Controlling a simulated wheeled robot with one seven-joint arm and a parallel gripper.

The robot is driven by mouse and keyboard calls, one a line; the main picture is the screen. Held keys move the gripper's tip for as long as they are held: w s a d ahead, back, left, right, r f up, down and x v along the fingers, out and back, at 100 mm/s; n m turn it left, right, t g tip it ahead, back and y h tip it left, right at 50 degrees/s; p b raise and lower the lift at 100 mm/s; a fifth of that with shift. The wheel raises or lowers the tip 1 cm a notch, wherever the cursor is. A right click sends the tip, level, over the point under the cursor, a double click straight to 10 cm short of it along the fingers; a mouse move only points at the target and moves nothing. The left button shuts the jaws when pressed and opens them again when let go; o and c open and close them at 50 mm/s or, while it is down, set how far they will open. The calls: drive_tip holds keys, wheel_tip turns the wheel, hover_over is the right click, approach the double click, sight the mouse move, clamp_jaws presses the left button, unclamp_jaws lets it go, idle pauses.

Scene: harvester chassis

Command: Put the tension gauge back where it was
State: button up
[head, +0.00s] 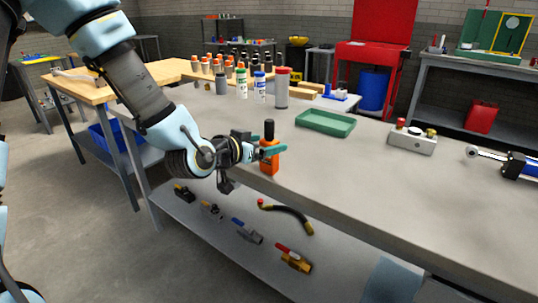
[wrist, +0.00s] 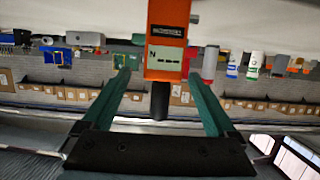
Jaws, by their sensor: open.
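The tension gauge, an orange box with a small display and a black knobbed stem, stands upright near the front edge of the grey workbench in the head view (head: 269,164). It also shows upside down in the wrist view (wrist: 166,45). My gripper (head: 271,150) is open at the gauge, its green fingers level with the gauge's upper part. In the wrist view my gripper (wrist: 158,78) has one finger on each side of the black stem, with gaps visible. I cannot tell whether a finger touches the gauge.
The grey workbench (head: 400,185) holds a green tray (head: 325,122), a grey valve block (head: 411,138), a torque tool (head: 490,155) and several bottles and cans behind the gauge. A lower shelf (head: 220,222) carries valves and a black hose. The bench top right of the gauge is clear.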

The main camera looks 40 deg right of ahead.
sight(276, 140)
drive_tip(key=shift+p+x, duration=0.95)
drive_tip(key=shift+x, duration=1.8)
drive_tip(key=shift+w+a, duration=0.1)
clamp_jaws()
